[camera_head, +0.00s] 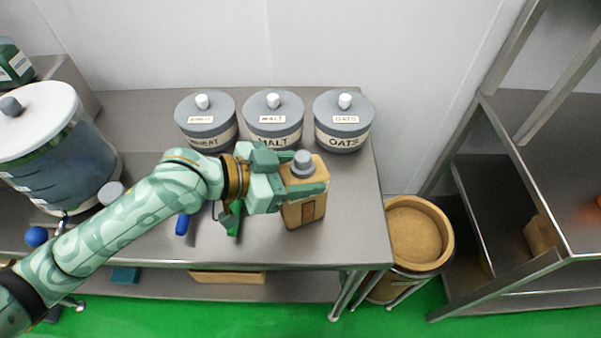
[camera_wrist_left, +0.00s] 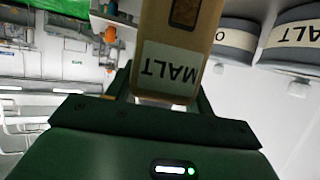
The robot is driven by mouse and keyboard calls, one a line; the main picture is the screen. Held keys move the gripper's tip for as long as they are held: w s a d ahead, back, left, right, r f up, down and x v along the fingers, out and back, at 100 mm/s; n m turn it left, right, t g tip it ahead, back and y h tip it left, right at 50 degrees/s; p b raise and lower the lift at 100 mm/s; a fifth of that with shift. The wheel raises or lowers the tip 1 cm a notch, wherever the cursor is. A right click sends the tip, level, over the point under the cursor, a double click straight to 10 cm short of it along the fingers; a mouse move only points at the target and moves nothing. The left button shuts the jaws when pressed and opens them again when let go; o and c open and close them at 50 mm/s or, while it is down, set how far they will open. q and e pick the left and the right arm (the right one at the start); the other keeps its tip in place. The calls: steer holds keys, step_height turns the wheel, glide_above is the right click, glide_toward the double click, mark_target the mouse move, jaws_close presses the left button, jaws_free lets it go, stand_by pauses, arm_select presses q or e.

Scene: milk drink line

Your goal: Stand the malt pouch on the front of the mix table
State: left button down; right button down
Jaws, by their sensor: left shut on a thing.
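The malt pouch (camera_head: 305,208) is a tan pouch with a grey cap, upright near the front right of the steel mix table (camera_head: 345,235). My left gripper (camera_head: 305,190) is shut on it, a finger across its face below the cap. In the left wrist view the pouch (camera_wrist_left: 178,25) fills the top middle, its MALT label upside down between the gripper's fingers (camera_wrist_left: 160,90). I cannot tell whether its base touches the table. My right gripper is in neither view.
Three grey lidded canisters stand at the back: wheat (camera_head: 207,122), malt (camera_head: 273,118) and oats (camera_head: 343,121). A large white-lidded vessel (camera_head: 60,145) stands left. A blue-handled tool (camera_head: 182,224) lies by my arm. A round tan-topped bin (camera_head: 418,235) and steel shelving (camera_head: 550,150) are right.

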arm_select(q)
steer(key=c, duration=0.6)
jaws_free()
steer(key=shift+a, duration=0.1)
steer(key=p+v, duration=0.1)
steer(key=v, duration=1.1)
